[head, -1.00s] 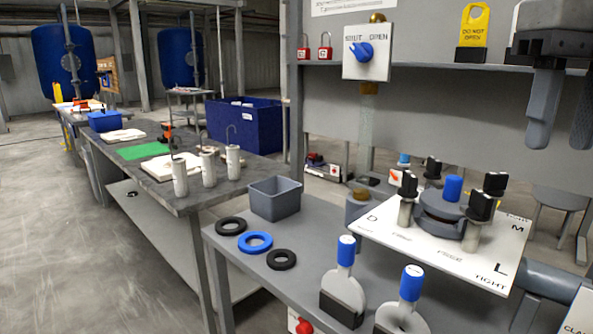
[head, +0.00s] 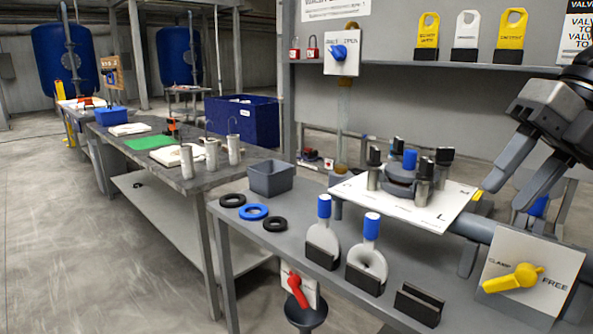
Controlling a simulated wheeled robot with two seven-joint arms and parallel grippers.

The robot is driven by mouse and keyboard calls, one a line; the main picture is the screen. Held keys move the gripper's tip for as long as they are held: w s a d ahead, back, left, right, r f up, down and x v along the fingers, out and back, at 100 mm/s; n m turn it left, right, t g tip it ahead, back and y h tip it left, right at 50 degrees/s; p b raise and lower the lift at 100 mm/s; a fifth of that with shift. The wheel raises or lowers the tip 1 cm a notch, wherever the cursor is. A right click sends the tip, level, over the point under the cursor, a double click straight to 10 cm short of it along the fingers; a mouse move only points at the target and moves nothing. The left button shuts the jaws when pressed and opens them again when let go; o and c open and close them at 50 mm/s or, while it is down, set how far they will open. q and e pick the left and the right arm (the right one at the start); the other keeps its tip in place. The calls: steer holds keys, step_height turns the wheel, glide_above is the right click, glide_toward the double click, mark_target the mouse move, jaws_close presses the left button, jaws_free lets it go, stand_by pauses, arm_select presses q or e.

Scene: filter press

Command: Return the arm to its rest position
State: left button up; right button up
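My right gripper (head: 507,197) is at the right of the head view, dark grey, fingers slanting down to the left. Its two fingers are apart with nothing between them. It shows in front of the back panel, to the right of the white plate (head: 345,190) that carries the press with its black-topped posts and blue cap (head: 410,159). It looks clear of the press. My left gripper is out of view.
Below the gripper are a grey pipe (head: 470,228) and a clamp panel with a yellow handle (head: 515,279). Blue-handled paddles (head: 323,232) stand in black holders on the bench (head: 235,240). A grey bin (head: 273,180) and rings (head: 253,212) lie left. The shelf (head: 440,67) holds tags.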

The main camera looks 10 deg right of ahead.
step_height(320, 180, down, 33)
steer(key=w+a+m+t+y, duration=0.1)
steer(key=a+m+t, duration=0.2)
steer(key=m+t, duration=1.5)
steer(key=s+a+f+m+g+h, duration=0.3)
steer(key=s+a+f+m+g, duration=0.5)
steer(key=a+m, duration=0.5)
step_height(320, 180, down, 3)
steer(key=shift+s+a+r+m, duration=0.15)
steer(key=shift+s+a+m, duration=0.2)
steer(key=shift+s+m, duration=0.4)
steer(key=shift+s, duration=0.15)
steer(key=shift+c, duration=0.2)
